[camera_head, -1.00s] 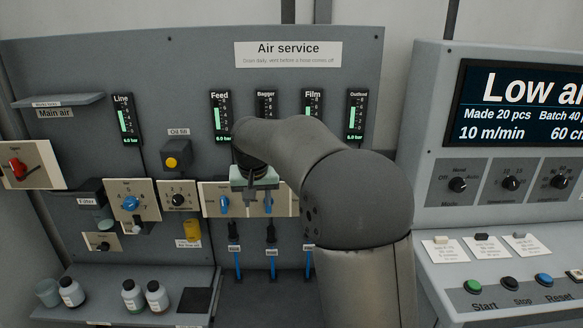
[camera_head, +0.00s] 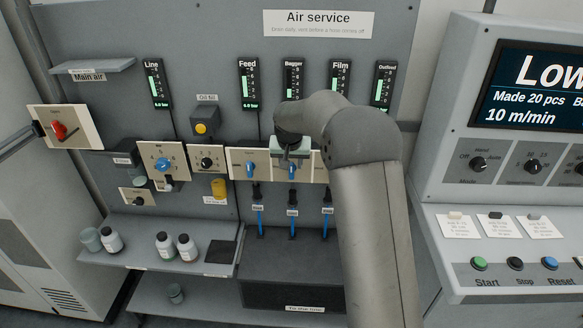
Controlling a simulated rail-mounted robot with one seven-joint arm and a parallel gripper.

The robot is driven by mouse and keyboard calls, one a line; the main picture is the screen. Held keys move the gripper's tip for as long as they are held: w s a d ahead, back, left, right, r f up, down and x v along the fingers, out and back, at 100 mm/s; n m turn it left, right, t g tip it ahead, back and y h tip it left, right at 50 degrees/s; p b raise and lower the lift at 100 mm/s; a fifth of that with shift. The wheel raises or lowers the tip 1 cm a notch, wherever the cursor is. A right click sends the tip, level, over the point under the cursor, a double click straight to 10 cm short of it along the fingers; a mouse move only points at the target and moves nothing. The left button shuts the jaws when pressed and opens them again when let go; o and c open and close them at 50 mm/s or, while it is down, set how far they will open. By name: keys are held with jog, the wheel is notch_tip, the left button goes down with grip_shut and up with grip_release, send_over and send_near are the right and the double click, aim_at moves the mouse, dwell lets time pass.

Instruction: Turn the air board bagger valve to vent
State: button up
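The air board (camera_head: 225,45) carries a row of blue valve knobs on cream plates. The bagger valve (camera_head: 292,172) is the blue knob below the Bagger gauge (camera_head: 292,78), and its handle looks roughly upright. My gripper (camera_head: 291,160) is at the top of this knob, pointing at the board. Its fingers are small and partly hidden by the pale gripper body, so I cannot tell whether they are open or touch the knob. The feed valve (camera_head: 249,170) is just to the left. The film valve is hidden behind my arm.
The Film gauge (camera_head: 339,78) is close above my arm. Blue hoses (camera_head: 292,222) hang below the valves. Several bottles (camera_head: 165,245) stand on a shelf at the lower left. A control console (camera_head: 470,215) stands close on the right. A red main air handle (camera_head: 59,130) is at far left.

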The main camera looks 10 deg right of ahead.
aim_at(291, 167)
jog(key=shift+p+x, duration=0.45)
jog(key=shift+x, duration=2.15)
grip_shut()
